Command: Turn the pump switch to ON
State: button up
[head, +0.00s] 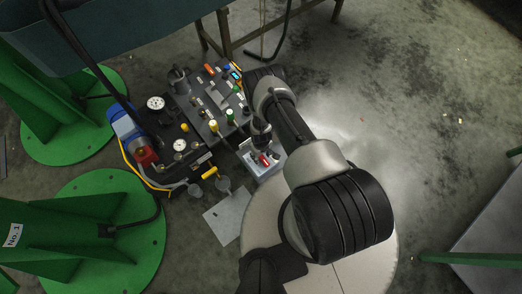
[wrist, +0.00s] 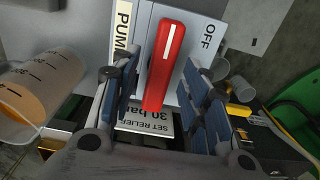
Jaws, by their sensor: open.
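The pump switch is a red handle with a white line (wrist: 168,60), mounted on a light grey panel (wrist: 222,63). In the wrist view it runs lengthwise, tilted slightly, its white-lined end beside the OFF label (wrist: 209,34). A partly hidden PUMP label (wrist: 123,27) is on its left. No ON label can be read. In the head view the red switch (head: 264,160) sits on a small grey box (head: 273,167). My gripper (wrist: 158,82) is open, with its blue-padded fingers on either side of the handle; contact cannot be told. In the head view, my gripper (head: 259,138) is over the box.
A SET RELIEF 30 bar label (wrist: 145,118) is below the switch. An orange-filled measuring beaker (wrist: 32,92) stands at left and grey cups (wrist: 240,88) at right. A dark panel with knobs and gauges (head: 195,115) lies left of my arm; green stands (head: 105,235) are farther left.

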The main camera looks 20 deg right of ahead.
jog(key=shift+f, duration=0.4)
jog(key=shift+c, duration=0.2)
grip_shut()
